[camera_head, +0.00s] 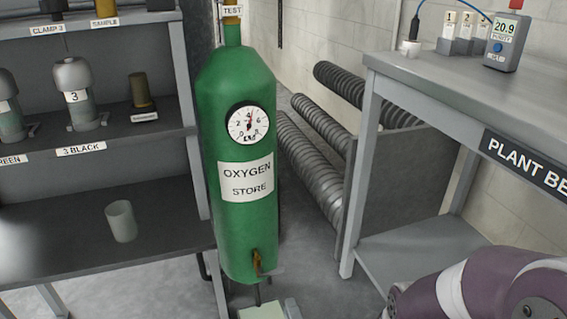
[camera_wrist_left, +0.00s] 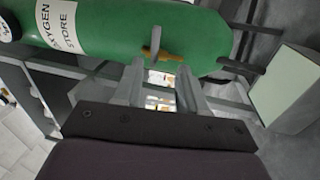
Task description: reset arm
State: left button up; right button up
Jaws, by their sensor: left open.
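The green oxygen store cylinder (camera_head: 234,215) stands upright at the middle of the head view, with a round gauge (camera_head: 248,123) on its front. A brass tap (camera_head: 257,262) with a grey lever is low on it. In the left wrist view the cylinder (camera_wrist_left: 195,30) lies across the top, with the brass tap (camera_wrist_left: 160,56) just beyond the fingertips. My left gripper (camera_wrist_left: 162,78) is open, its fingers apart with nothing held between them. I cannot tell whether a finger touches the tap. My right gripper is not in view.
A shelf rack (camera_head: 130,148) with labelled bottles and a cup (camera_head: 121,221) stands on the left. A bench (camera_head: 400,72) with a meter (camera_head: 507,42) stands on the right. Ribbed hoses (camera_head: 310,165) lie behind. A pale-topped box (camera_wrist_left: 290,84) is near the cylinder's base.

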pick_arm(q)
jog(key=s+d+f+m+g+h+p, duration=0.1)
jog(key=s+d+f+m+g+h, duration=0.1)
jog(key=f+m+g+h, duration=0.3)
jog(key=s+d+f+m+g+h, duration=0.1)
jog(key=d+f+m+g+h, duration=0.15)
jog(key=f+m, duration=0.4)
jog(key=s+a+r+m+g+p, duration=0.35)
jog(key=s+a+r, duration=0.35)
jog(key=r, duration=0.5)
jog(key=s+a+r+m+g+y+p, duration=0.15)
jog(key=s+a+r+m+g, duration=0.3)
jog(key=s+a+r, duration=0.55)
jog(key=s+a+r+m+g+p, duration=0.4)
jog(key=a+r, duration=0.1)
jog(key=r, duration=0.8)
jog(key=w+a+r+n+t+p, duration=0.1)
jog(key=r+p, duration=1.8)
jog(key=r, duration=0.3)
jog(key=w+a+r+n+t+p, duration=0.1)
jog(key=a+r+p, duration=0.1)
jog(key=r+p, duration=1.8)
notch_tip(320, 180, up, 2)
jog(key=shift+a+r, duration=0.25)
jog(key=shift+a, duration=0.05)
jog(key=shift+s, duration=0.1)
